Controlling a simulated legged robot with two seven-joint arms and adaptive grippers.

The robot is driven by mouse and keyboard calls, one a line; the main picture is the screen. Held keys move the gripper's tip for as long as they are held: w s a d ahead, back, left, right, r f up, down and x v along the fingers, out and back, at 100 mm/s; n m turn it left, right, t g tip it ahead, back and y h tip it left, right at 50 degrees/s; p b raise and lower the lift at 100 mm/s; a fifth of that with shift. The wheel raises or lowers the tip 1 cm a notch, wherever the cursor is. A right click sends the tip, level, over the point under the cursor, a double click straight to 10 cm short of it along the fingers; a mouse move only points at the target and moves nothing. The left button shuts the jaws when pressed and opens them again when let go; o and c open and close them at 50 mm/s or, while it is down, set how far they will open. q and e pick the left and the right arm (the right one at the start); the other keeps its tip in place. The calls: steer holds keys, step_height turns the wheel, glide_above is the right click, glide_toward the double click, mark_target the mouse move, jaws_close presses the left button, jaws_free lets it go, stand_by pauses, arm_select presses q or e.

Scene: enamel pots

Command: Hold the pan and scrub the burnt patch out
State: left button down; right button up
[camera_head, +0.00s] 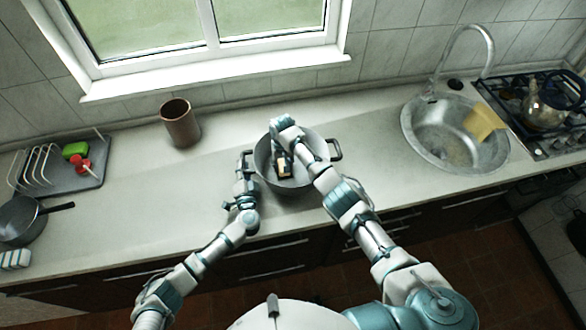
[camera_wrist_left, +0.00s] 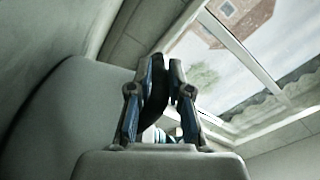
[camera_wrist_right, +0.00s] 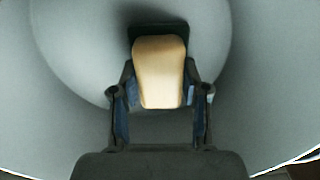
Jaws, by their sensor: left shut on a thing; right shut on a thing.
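The grey two-handled pan (camera_head: 264,160) stands upright on the counter in front of me. My left gripper (camera_head: 246,168) is shut on its left handle; the left wrist view shows the dark handle (camera_wrist_left: 157,85) between the fingers, beside the pan's outer wall (camera_wrist_left: 60,120). My right gripper (camera_head: 284,158) is inside the pan, shut on a scrubber (camera_head: 284,167) with a tan block-like grip (camera_wrist_right: 160,70) and a dark base. The scrubber is low over the pan floor (camera_wrist_right: 75,60); I cannot tell whether it touches. I cannot make out the burnt patch.
A brown cup (camera_head: 180,124) stands behind left. A dish rack (camera_head: 60,172) with green and red items and a dark saucepan (camera_head: 20,220) are at far left. The sink (camera_head: 420,128), with a yellow cloth (camera_head: 484,121), and a kettle (camera_head: 548,105) on the hob are right. Counter beside the pan is clear.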

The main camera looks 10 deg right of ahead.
arm_select(q)
steer(key=shift+w, duration=0.1)
arm_select(e)
steer(key=d, duration=0.7)
steer(key=shift+s+d, duration=0.1)
steer(key=shift+d, duration=0.3)
steer(key=shift+d+f, duration=0.1)
steer(key=shift+d, duration=0.1)
steer(key=shift+a, duration=2.5)
arm_select(q)
steer(key=shift+d, duration=0.1)
arm_select(e)
steer(key=shift+a+f, duration=0.1)
steer(key=shift+a, duration=1.6)
step_height(320, 180, up, 13)
steer(key=shift+d, duration=0.1)
